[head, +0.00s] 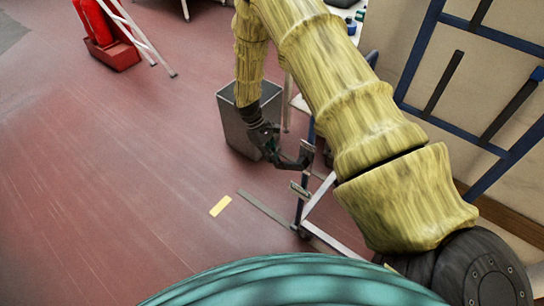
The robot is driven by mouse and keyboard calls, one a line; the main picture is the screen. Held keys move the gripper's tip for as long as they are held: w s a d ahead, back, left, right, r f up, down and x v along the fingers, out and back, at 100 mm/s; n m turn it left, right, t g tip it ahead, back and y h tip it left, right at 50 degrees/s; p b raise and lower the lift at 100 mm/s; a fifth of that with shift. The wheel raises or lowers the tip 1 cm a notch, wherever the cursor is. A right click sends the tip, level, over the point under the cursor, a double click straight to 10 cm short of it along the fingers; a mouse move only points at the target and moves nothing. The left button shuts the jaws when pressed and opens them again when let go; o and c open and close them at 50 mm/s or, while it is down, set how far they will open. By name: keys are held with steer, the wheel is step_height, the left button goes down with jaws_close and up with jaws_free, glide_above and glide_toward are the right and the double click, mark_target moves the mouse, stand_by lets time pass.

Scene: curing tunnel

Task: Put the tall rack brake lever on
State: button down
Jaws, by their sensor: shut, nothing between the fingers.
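My gripper (303,158) is at the end of my yellow-sleeved arm, near the middle of the head view. It points right and down, and its fingers look shut and empty. Just below it, a small grey metal piece (299,190) sticks out beside a dark blue upright; it may be the brake lever, but it is too small to be sure. A gap shows between it and my fingers. The upright belongs to a rack with a pale lower rail (320,196). My arm hides much of this rack.
A grey bin (236,124) stands behind my gripper. A blue frame with dark bars (473,145) stands by the wall at right. A red object (107,38) and a white ladder-like frame (147,42) are at upper left. The red floor at left is mostly clear, with a yellow mark (220,206).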

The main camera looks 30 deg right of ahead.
steer(key=w+b+v, duration=0.1)
steer(key=v, duration=1.3)
steer(key=shift+a+f, duration=0.25)
steer(key=shift+f, duration=0.15)
steer(key=shift+w, duration=0.15)
steer(key=shift+f, duration=0.1)
steer(key=s+a+f+m+t+y, duration=0.1)
steer(key=s+a+f, duration=0.2)
steer(key=s+f, duration=0.6)
steer(key=s+a+f+m+t+y, duration=0.1)
steer(key=s+a+f, duration=0.3)
steer(key=s+f, duration=0.55)
steer(key=s+a+f+m+t, duration=0.1)
steer(key=s+a+m+t, duration=0.1)
steer(key=s, duration=2)
steer(key=shift+s+a+m+t, duration=0.15)
steer(key=shift+s+m+t, duration=0.25)
steer(key=shift+t, duration=0.3)
